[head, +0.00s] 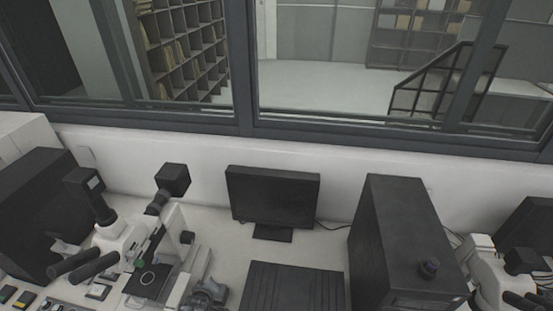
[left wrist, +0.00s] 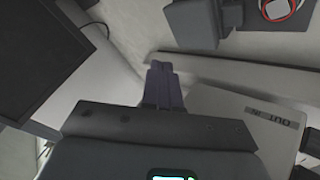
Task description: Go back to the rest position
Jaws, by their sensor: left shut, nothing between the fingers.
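My left gripper (left wrist: 163,85) shows in the left wrist view with its dark purple fingers together, shut and empty. A dark flat screen-like thing (left wrist: 55,45) is at the upper left. No gripper can be made out for sure in the head view. My right gripper is in neither view. I cannot make out a mounting press for sure.
In the head view a microscope (head: 125,240) stands at the left, a monitor (head: 272,198) in the middle and a tall black box (head: 400,245) to the right. Another microscope (head: 490,275) is at the far right. A window (head: 310,80) runs behind the bench.

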